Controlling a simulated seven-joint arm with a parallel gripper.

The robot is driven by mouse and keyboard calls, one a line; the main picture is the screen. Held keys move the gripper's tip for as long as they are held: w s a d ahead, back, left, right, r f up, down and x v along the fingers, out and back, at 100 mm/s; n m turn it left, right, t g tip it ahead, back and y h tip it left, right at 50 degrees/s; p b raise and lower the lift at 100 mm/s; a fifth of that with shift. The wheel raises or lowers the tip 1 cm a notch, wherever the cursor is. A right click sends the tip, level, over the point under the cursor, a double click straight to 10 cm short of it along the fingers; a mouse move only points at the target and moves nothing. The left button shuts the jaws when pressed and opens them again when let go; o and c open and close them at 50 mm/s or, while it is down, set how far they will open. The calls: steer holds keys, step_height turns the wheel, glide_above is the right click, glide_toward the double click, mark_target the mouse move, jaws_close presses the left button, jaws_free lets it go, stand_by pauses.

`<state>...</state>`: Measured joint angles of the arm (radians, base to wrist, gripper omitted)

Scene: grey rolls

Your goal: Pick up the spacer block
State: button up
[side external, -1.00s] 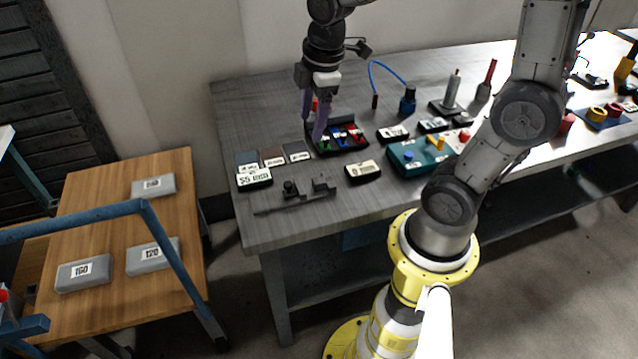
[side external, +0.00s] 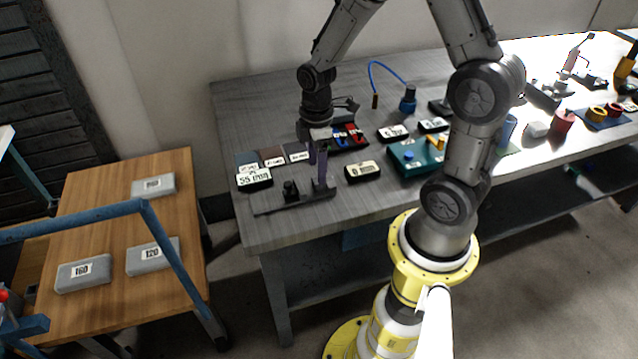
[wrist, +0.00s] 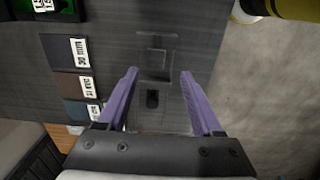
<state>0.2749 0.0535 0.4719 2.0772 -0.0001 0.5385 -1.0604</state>
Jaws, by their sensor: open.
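A dark, flat fixture (side external: 290,205) with small upright dark parts lies near the front left of the grey workbench. It also shows in the wrist view (wrist: 153,45), between and beyond my fingers. One dark piece (side external: 290,190) stands at its left part; a dark piece (wrist: 152,98) shows in the wrist view. I cannot tell which piece is the spacer block. My gripper (wrist: 159,74) has two purple fingers, spread apart with nothing between them. In the side view, my gripper (side external: 316,172) points down over the right part of the fixture. Contact cannot be made out.
A dark tray (side external: 348,145) with coloured parts stands behind. A wooden table (side external: 125,210) holds grey blocks.

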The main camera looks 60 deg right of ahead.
steer(key=f, duration=0.5)
steer(key=shift+w+d, duration=0.1)
steer(key=shift+d, duration=0.25)
jaws_close()
